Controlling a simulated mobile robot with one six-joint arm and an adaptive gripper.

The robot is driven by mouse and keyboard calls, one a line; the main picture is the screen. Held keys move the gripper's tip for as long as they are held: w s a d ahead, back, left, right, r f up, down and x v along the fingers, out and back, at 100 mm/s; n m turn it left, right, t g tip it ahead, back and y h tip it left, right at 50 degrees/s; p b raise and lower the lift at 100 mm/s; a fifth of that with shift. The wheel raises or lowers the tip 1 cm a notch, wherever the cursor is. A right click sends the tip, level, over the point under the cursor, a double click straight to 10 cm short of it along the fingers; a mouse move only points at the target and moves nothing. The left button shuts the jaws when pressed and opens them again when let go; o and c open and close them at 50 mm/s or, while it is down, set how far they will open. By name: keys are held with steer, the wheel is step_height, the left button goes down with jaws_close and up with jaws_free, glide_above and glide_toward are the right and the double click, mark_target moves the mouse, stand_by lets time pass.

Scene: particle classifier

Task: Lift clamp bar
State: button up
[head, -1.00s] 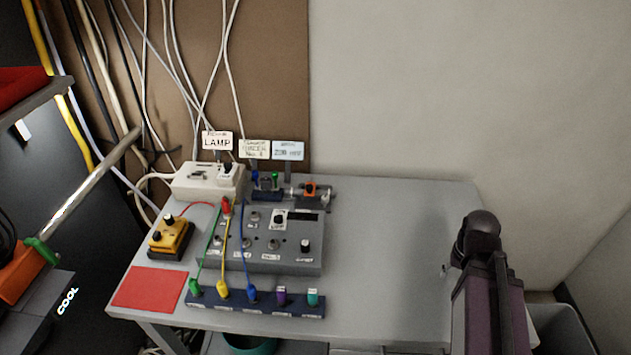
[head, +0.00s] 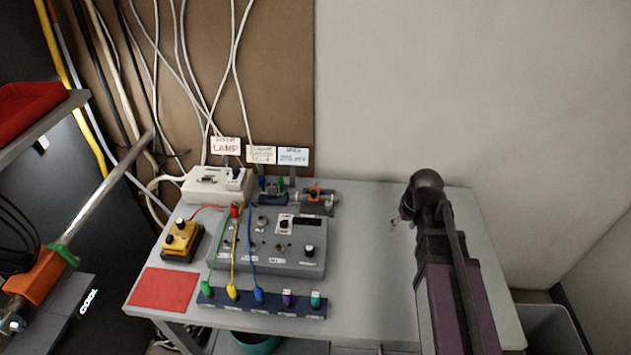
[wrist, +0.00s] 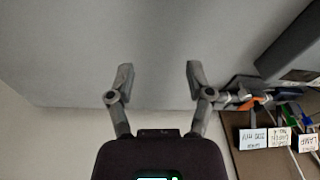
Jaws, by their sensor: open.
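Nothing is labelled as the clamp bar. A long silver bar (head: 100,200) slants at the left of the head view, with an orange block (head: 38,275) and a green piece (head: 64,255) at its lower end. A small fixture with an orange part (head: 315,194) lies at the back of the table; the orange part also shows at the right of the wrist view (wrist: 250,103). My gripper (wrist: 155,80) is open and empty, its two fingers apart over bare grey surface. In the head view my arm hides most of the gripper.
Label cards (head: 226,145) stand behind; a wall closes the back.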

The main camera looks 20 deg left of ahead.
steer(key=w+a+r+n+y+p, duration=0.1)
steer(key=w+a+r+n+p, duration=0.15)
steer(key=a, duration=0.35)
steer(key=w+a+r+n+p, duration=0.1)
steer(key=w+a+r+p, duration=0.1)
steer(key=a+r, duration=0.35)
step_height(320, 180, up, 2)
steer(key=n+t+y+p, duration=0.1)
steer(key=n+y+p, duration=0.1)
steer(key=n+p, duration=0.1)
glide_above(314, 192)
steer(key=s+d, duration=0.3)
steer(key=d, duration=0.2)
steer(key=shift+a, duration=0.2)
steer(key=shift+w+f, duration=0.1)
steer(key=shift+f, duration=0.05)
steer(key=shift+h, duration=0.3)
steer(key=b+x, duration=1.2)
steer(key=x, duration=0.1)
steer(key=shift+a+f+b, duration=0.15)
steer(key=shift+f+b, duration=0.1)
steer(key=shift+b, duration=0.1)
jaws_close()
